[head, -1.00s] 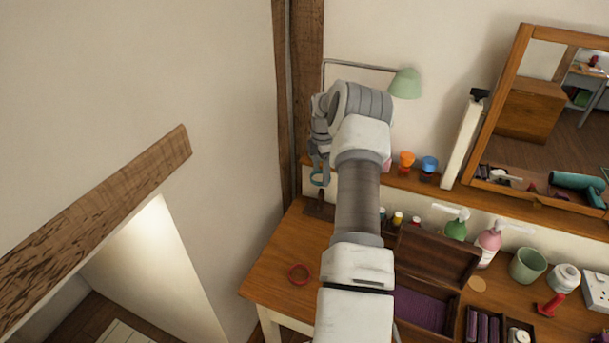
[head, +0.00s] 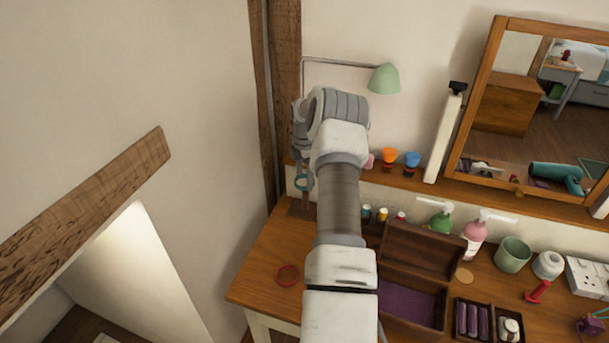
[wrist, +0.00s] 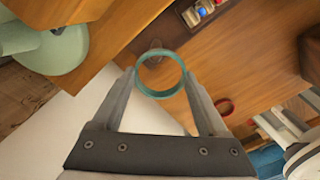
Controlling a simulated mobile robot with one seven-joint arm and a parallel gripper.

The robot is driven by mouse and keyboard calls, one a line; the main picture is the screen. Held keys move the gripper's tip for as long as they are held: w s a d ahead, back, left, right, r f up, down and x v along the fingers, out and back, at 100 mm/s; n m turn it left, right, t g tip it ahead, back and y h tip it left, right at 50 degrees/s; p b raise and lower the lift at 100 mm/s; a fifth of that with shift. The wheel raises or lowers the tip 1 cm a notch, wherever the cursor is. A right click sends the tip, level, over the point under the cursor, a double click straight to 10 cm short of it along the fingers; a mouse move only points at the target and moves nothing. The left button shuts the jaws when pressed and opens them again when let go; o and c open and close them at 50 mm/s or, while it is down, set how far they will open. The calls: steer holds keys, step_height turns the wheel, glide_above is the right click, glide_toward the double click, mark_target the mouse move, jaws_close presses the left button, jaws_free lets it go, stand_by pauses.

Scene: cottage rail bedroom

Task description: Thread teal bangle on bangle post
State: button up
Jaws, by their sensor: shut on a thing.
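The teal bangle (wrist: 160,95) is pinched between the fingertips of my gripper (wrist: 160,88) in the wrist view, its open ring facing the camera. In the head view the bangle (head: 301,188) hangs at the tip of my gripper (head: 302,179). The bangle post (head: 304,203) appears as a small dark wooden upright on the left of the desk, just below the bangle in the picture. In the wrist view a dark rounded shape, likely the post (wrist: 155,45), shows by the ring's far rim. I cannot tell the height gap between them.
A red bangle (head: 287,275) lies on the wooden desk (head: 262,262). An open jewellery box (head: 415,250), pump bottles and a green cup (head: 513,254) stand to the right. A ledge with a green lamp (head: 384,78) and mirror (head: 500,110) runs behind, with a timber upright beside it.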

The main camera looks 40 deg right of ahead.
steer(key=shift+f+b, duration=1.9)
steer(key=shift+f, duration=1.45)
steer(key=shift+f+b, duration=1.65)
steer(key=shift+f, duration=0.55)
steer(key=o, duration=1.2)
steer(key=shift+o, duration=0.2)
step_height(320, 180, up, 18)
steer(key=p, duration=0.1)
steer(key=shift+f, duration=0.25)
